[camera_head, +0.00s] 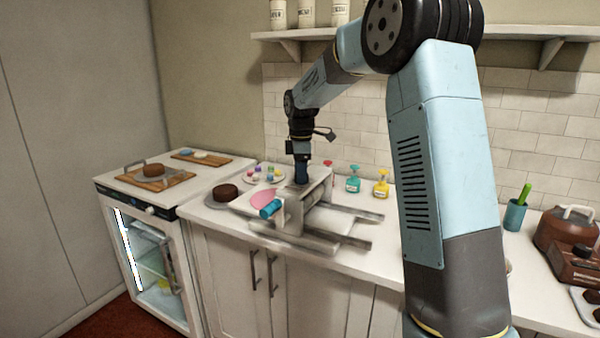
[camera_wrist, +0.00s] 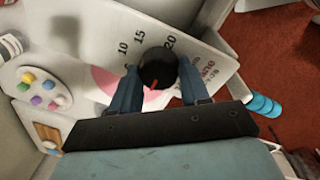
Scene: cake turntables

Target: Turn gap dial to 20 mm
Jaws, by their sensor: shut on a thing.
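The gap dial is a round black knob (camera_wrist: 158,66) with a short red mark, on a pale panel printed with 10, 15 and 20 (camera_wrist: 192,60). The red mark shows on the knob's lower side in the wrist view, away from the numbers; I cannot tell which value it reads. My gripper (camera_wrist: 156,76) has its two blue fingers on either side of the knob and is shut on it. In the head view my gripper (camera_head: 301,172) points down onto the top of the grey machine (camera_head: 292,212); the knob is hidden there.
The machine has a blue handle (camera_head: 271,208) at its front and stands on the white counter. A chocolate cake (camera_head: 225,193) and a plate of coloured pieces (camera_head: 264,173) are to its left. A teal bottle (camera_head: 353,181) and a yellow bottle (camera_head: 381,185) stand behind, by the wall.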

